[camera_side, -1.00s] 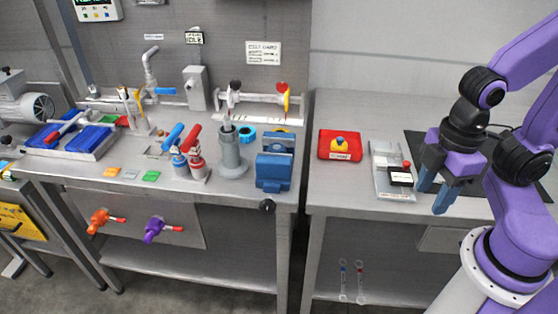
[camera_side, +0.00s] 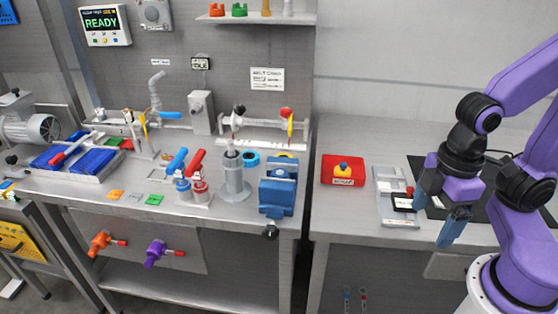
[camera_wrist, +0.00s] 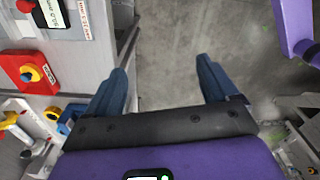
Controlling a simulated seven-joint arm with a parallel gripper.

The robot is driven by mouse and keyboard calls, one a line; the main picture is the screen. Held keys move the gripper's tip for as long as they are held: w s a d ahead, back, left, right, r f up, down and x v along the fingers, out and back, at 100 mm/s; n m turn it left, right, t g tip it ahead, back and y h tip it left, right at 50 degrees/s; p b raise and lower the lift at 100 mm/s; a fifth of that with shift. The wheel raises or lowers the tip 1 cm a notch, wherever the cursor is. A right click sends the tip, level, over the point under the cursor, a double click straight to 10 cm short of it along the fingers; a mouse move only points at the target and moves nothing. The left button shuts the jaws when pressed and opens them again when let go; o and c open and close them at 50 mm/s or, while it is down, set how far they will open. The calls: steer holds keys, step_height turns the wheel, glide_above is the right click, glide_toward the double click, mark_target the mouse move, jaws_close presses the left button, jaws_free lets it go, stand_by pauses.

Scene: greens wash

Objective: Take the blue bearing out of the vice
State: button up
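The blue vice (camera_side: 277,194) stands at the front right edge of the left bench. A yellow part (camera_side: 284,155) shows just behind its jaws. A blue ring with a dark centre (camera_side: 250,158), which looks like the bearing, shows left of and behind the vice, seemingly apart from it. I cannot tell whether anything sits between the jaws. My gripper (camera_side: 441,208) is well to the right, by the front edge of the right bench, fingers pointing down. In the wrist view my gripper (camera_wrist: 163,80) is open, with only floor between its fingers.
A red box with a yellow-and-blue button (camera_side: 342,170) and a grey device with a black label (camera_side: 393,196) lie between vice and gripper. A grey cylinder (camera_side: 234,177) and red and blue-handled tools (camera_side: 198,174) stand left of the vice.

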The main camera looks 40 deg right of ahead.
steer(key=w+a+r+m, duration=0.3)
steer(key=w+a+m, duration=0.25)
steer(key=w, duration=0.35)
steer(key=r+m+h, duration=0.2)
steer(key=m, duration=1.6)
glide_above(279, 173)
steer(key=s+a, duration=0.1)
steer(key=shift+t, duration=0.3)
steer(key=f, duration=0.5)
steer(key=d+f, duration=0.1)
steer(key=f, duration=0.5)
steer(key=w+f, duration=0.1)
steer(key=f, duration=0.4)
steer(key=shift+d+f, duration=0.15)
steer(key=shift+f, duration=0.15)
steer(key=shift+c, duration=0.4)
steer(key=c, duration=1.4)
steer(key=shift+r, duration=0.1)
steer(key=shift+r, duration=0.15)
